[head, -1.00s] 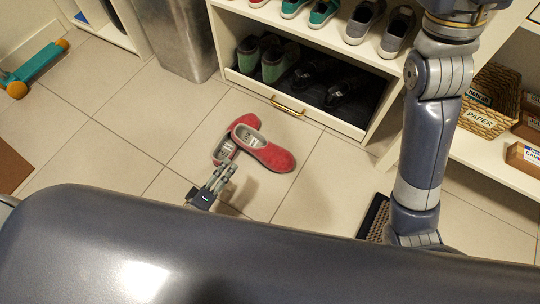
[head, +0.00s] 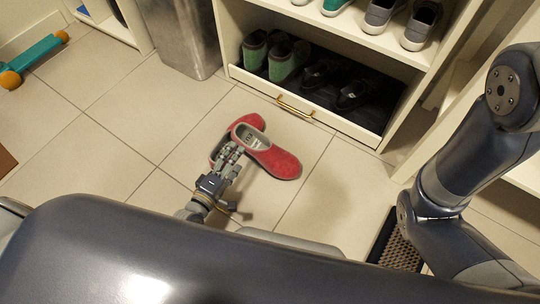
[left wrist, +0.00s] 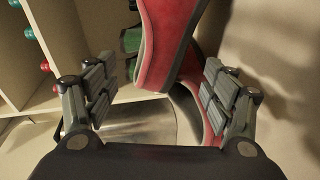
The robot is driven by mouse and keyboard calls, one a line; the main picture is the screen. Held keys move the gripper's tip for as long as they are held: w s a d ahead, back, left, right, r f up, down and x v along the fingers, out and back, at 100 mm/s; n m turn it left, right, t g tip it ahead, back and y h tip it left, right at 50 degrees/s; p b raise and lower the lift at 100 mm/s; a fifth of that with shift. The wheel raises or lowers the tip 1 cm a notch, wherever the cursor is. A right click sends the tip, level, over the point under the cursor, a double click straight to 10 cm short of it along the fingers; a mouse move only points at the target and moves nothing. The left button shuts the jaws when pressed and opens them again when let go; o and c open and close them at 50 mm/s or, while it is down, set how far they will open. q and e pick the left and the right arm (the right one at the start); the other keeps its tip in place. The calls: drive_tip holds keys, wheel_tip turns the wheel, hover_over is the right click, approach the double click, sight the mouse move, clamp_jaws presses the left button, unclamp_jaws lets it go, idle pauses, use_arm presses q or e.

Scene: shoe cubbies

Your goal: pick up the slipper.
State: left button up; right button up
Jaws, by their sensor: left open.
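Two red slippers with grey linings lie on the tiled floor in the head view. The nearer slipper (head: 280,164) points to the lower right, and the other slipper (head: 250,121) lies partly under or behind it. My left gripper (head: 230,152) is over the left side of the pair and hides part of it. In the left wrist view my left gripper (left wrist: 157,88) is open, its fingers apart. One red slipper (left wrist: 168,35) shows between and beyond the fingers, with the second slipper (left wrist: 190,108) behind it. I cannot tell whether a finger touches them. My right gripper is not in view.
A white shoe cubby (head: 345,131) with a gold-handled front stands behind the slippers, holding green and black shoes. A metal bin (head: 180,40) is at its left. A dark mat (head: 398,248) lies at lower right. The floor left of the slippers is clear.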

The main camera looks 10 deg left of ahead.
use_arm(q)
drive_tip(key=b+x, duration=0.2)
drive_tip(key=x, duration=0.1)
drive_tip(key=shift+w+d+f, duration=0.2)
drive_tip(key=shift+f, duration=0.2)
drive_tip(key=shift+w+d+b, duration=0.15)
drive_tip(key=shift+w+b, duration=0.2)
drive_tip(key=shift+w, duration=0.2)
drive_tip(key=shift+r, duration=0.1)
drive_tip(key=c, duration=1.3)
drive_tip(key=shift+r, duration=0.15)
